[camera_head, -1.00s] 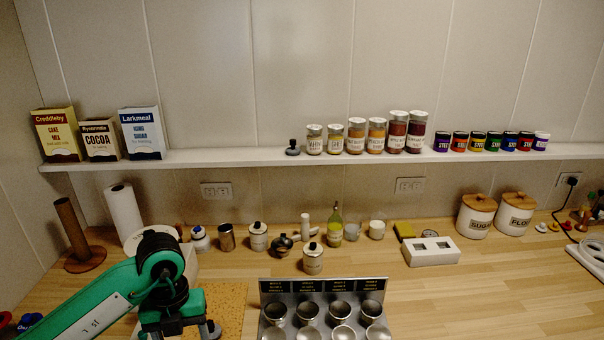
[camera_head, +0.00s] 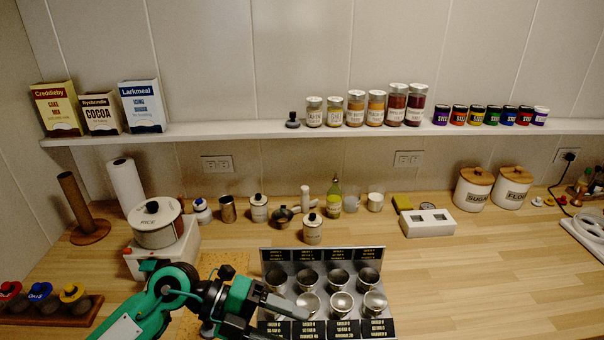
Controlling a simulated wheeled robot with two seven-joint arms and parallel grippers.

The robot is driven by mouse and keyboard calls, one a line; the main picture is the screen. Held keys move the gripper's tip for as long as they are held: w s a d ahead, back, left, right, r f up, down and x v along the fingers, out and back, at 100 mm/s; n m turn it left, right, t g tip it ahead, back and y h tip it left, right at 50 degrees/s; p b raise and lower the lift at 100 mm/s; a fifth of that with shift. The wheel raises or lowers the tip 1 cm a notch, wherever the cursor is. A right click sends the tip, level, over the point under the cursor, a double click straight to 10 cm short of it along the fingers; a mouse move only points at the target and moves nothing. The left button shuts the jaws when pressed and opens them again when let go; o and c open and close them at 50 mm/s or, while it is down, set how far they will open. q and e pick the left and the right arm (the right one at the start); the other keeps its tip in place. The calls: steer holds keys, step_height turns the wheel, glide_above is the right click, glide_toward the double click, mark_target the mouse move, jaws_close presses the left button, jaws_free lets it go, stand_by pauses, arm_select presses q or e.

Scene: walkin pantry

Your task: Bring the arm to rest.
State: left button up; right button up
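My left arm comes in from the lower left, with its green links low over the counter. My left gripper (camera_head: 285,317) reaches right, its grey fingers over the left front part of the spice rack with metal cups (camera_head: 262,262). The upper finger shows, but the gap between the fingers is not clear, and I see nothing held. Whether it touches the rack I cannot tell. My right gripper is not in view.
A rice canister (camera_head: 157,225) stands on a white scale (camera_head: 136,262) behind my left arm. A cork board (camera_head: 236,264) lies beside the rack. Several tins and jars stand behind. The wooden counter (camera_head: 480,285) is clear at right.

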arm_select(q)
step_height(320, 180, up, 8)
steer(key=d+n+t+h, duration=0.1)
steer(key=n+t+h, duration=0.3)
steer(key=h, duration=0.3)
steer(key=w+a+r+n+t+y, duration=0.25)
steer(key=w+a+n+t, duration=0.25)
steer(key=n+t, duration=0.7)
steer(key=w+a+f+n+t+y, duration=0.1)
steer(key=a+f+n+t+y, duration=0.1)
steer(key=a+f+n+y, duration=1.35)
steer(key=s+f+n+g+y, duration=0.25)
steer(key=s+f+g, duration=0.95)
steer(key=s+f, duration=0.7)
step_height(320, 180, down, 30)
steer(key=s+g, duration=0.2)
steer(key=s+a+f, duration=0.1)
steer(key=s+f, duration=0.8)
steer(key=s+a+f, duration=0.2)
steer(key=s+f, duration=0.7)
steer(key=s, duration=0.1)
steer(key=shift+a+f+m+g, duration=0.2)
steer(key=shift+a+m+g, duration=0.1)
steer(key=shift+m+g, duration=0.1)
